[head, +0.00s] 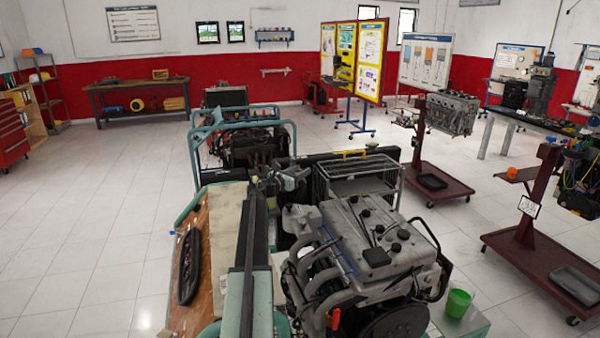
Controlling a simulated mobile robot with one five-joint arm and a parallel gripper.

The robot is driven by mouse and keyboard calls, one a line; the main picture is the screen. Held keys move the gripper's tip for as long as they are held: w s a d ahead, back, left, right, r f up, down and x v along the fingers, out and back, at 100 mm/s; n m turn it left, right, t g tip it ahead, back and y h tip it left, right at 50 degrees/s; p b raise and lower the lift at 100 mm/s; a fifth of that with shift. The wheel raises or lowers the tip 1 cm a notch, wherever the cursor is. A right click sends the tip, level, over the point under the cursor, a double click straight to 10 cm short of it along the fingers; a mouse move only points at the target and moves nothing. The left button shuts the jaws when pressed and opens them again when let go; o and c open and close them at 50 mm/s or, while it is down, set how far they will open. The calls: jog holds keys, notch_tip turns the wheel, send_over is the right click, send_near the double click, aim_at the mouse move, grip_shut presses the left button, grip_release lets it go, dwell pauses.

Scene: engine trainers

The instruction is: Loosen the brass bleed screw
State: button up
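The brass bleed screw cannot be made out in the head view; it is too small or hidden. A large grey engine (365,240) with a ribbed cover, dark caps and thick pipes stands on a trainer in the front middle. A long dark bar rises from the bottom edge just left of the engine and ends among dark grey-green parts behind the engine's left side. I cannot tell whether my gripper is among these parts, nor whether it is open or shut. No held object can be made out.
A green cup (458,303) stands right of the engine. A wooden panel (212,235) with a black ring-shaped part (189,266) lies on the left. A teal-framed trainer (245,145) stands behind. A maroon engine stand (530,245) is at right. The left floor is clear.

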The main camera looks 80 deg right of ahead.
grip_shut()
jog(key=shift+a, duration=0.1)
jog(key=n+t+h, duration=0.2)
jog(key=n+t, duration=0.1)
jog(key=t, duration=0.1)
jog(key=shift+s+a, duration=0.1)
jog(key=shift+s, duration=0.05)
jog(key=n+t, duration=0.3)
jog(key=t, duration=0.2)
jog(key=n+t, duration=0.3)
jog(key=t, duration=0.1)
jog(key=shift+d+t, duration=0.2)
jog(key=shift+t, duration=0.2)
jog(key=n+t+y, duration=0.2)
jog(key=t, duration=0.1)
jog(key=n+t+y, duration=0.1)
jog(key=n+t, duration=0.2)
jog(key=t, duration=0.1)
jog(key=shift+d+y, duration=0.15)
jog(key=shift+y, duration=0.25)
jog(key=shift+n+t+y, duration=1.6)
jog(key=shift+a, duration=0.2)
